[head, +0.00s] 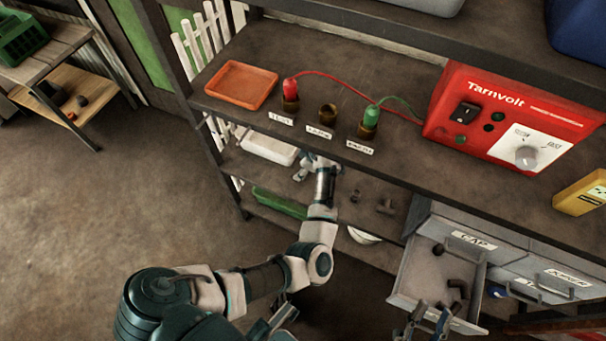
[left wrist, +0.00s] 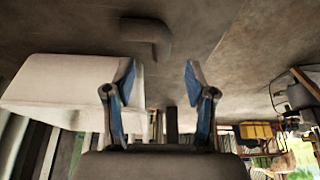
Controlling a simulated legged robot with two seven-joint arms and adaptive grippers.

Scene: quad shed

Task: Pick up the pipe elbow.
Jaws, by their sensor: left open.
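A dark grey pipe elbow (left wrist: 148,34) lies on the shelf surface in the left wrist view, beyond my left gripper's fingertips and near a white tray. My left gripper (left wrist: 160,82) is open and empty, its two blue-lined fingers apart. In the head view my left gripper (head: 304,172) reaches in under the upper shelf, partly hidden. Small dark fittings (head: 357,195) lie on the lower shelf to its right; I cannot tell whether one is that elbow. My right gripper (head: 428,316) is at the bottom, in front of a drawer, with its fingers apart.
The white tray (head: 268,146) sits on the lower shelf beside my left gripper. An open grey drawer (head: 411,274) holds dark fittings. The upper shelf carries an orange tray (head: 234,85), labelled holders and a red Tarnvolt box (head: 512,112). The floor at left is clear.

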